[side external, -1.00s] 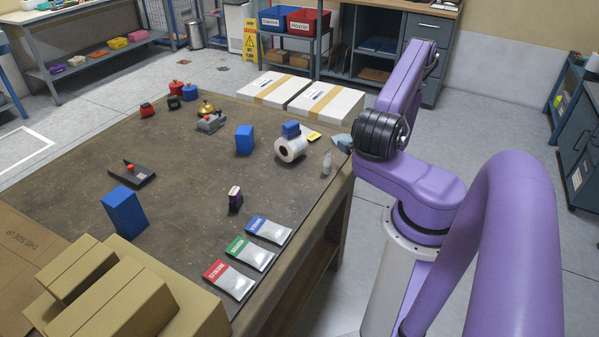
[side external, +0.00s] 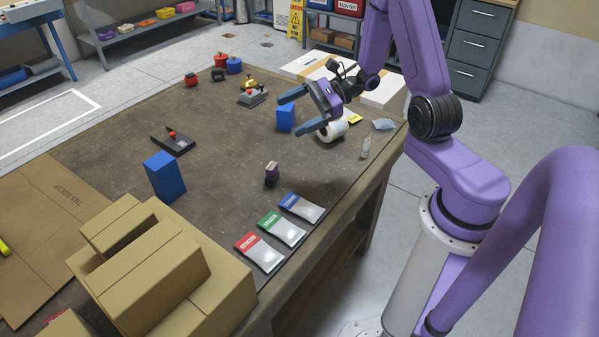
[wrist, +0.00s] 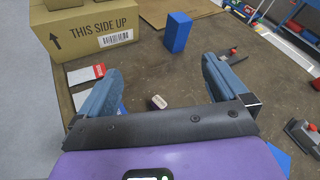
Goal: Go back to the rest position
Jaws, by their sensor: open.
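My gripper (side external: 305,110) is open and empty, raised above the far right part of the workbench (side external: 225,160) in the side view. Its two blue-grey fingers point left. They stand in front of a blue block (side external: 286,119) and a white roll (side external: 333,130), with no visible hold on either. In the wrist view the fingers of my gripper (wrist: 160,75) are wide apart, with bare tabletop and a small dark bottle with a pale cap (wrist: 158,102) seen between and below them.
Three pouches, red (side external: 259,251), green (side external: 282,229) and blue (side external: 302,208), lie along the front edge. Cardboard boxes (side external: 155,275) stack at the near left. A larger blue block (side external: 165,177) and a black stand with a red knob (side external: 173,142) stand on the table.

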